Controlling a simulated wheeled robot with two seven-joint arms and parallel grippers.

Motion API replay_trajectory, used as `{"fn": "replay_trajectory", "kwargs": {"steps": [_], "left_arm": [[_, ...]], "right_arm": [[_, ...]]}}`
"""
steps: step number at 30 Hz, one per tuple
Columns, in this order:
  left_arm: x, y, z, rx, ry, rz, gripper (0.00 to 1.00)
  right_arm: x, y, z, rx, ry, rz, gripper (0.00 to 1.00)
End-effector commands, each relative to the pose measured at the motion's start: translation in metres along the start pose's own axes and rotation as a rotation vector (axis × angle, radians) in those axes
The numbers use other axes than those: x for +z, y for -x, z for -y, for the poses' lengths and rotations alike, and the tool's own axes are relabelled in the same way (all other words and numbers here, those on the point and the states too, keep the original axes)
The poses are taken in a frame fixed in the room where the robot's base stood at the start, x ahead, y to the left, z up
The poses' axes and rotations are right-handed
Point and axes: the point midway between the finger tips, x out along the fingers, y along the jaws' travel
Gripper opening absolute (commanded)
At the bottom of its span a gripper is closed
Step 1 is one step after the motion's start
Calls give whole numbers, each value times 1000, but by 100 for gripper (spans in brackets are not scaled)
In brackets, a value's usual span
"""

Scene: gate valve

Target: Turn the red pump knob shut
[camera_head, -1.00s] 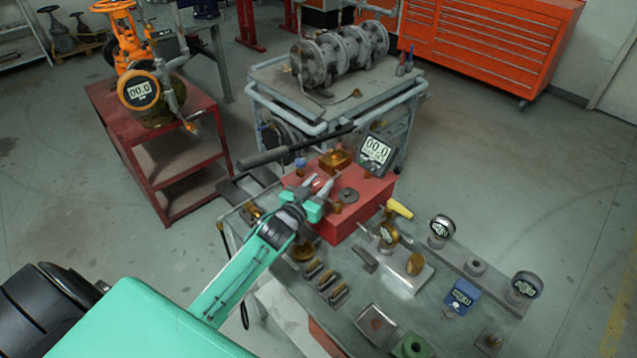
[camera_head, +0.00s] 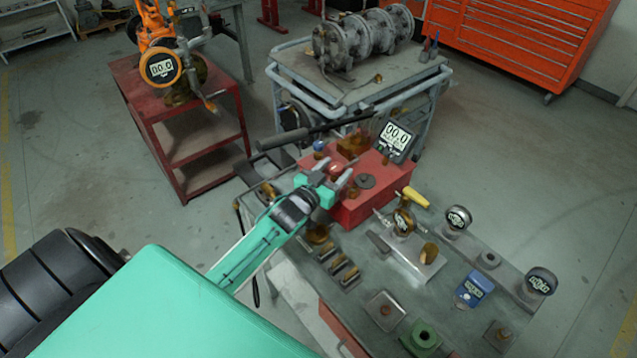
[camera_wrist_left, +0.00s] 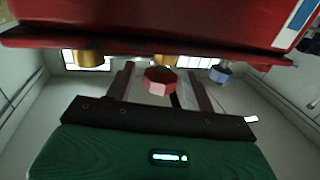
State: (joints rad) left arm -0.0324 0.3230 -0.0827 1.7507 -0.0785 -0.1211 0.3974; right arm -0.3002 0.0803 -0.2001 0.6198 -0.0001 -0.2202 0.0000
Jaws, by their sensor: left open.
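The red pump (camera_head: 368,200) is a red box on the grey bench, with a digital display (camera_head: 396,136) reading 00.0 and a long dark lever. Its red knob (camera_head: 336,168) is on the side facing my left arm. My left gripper (camera_head: 338,180) is open at that side of the pump. In the left wrist view the faceted red knob (camera_wrist_left: 160,80) appears between the two spread fingers. Whether either finger touches it I cannot tell. The gripper partly hides the knob in the head view. My right gripper is not in view.
Close to the knob are brass fittings (camera_wrist_left: 90,58) and a blue fitting (camera_wrist_left: 220,74). The bench also carries gauges (camera_head: 458,217), a yellow-handled valve (camera_head: 413,198) and a blue meter (camera_head: 474,288). A red stand (camera_head: 190,130) with an orange valve (camera_head: 157,35) is at the left.

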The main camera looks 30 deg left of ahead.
Motion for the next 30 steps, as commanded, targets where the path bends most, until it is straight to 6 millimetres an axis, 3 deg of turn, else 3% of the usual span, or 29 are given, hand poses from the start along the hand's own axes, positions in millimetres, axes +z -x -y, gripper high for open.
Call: {"fn": "replay_trajectory", "kwargs": {"steps": [18,24,30], "left_arm": [[2,105,0,1,-1,2,54],[1,124,0,0,-1,0,54],[0,129,0,1,-1,0,54]], "right_arm": [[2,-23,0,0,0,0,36],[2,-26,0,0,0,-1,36],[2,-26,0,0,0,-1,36]]}}
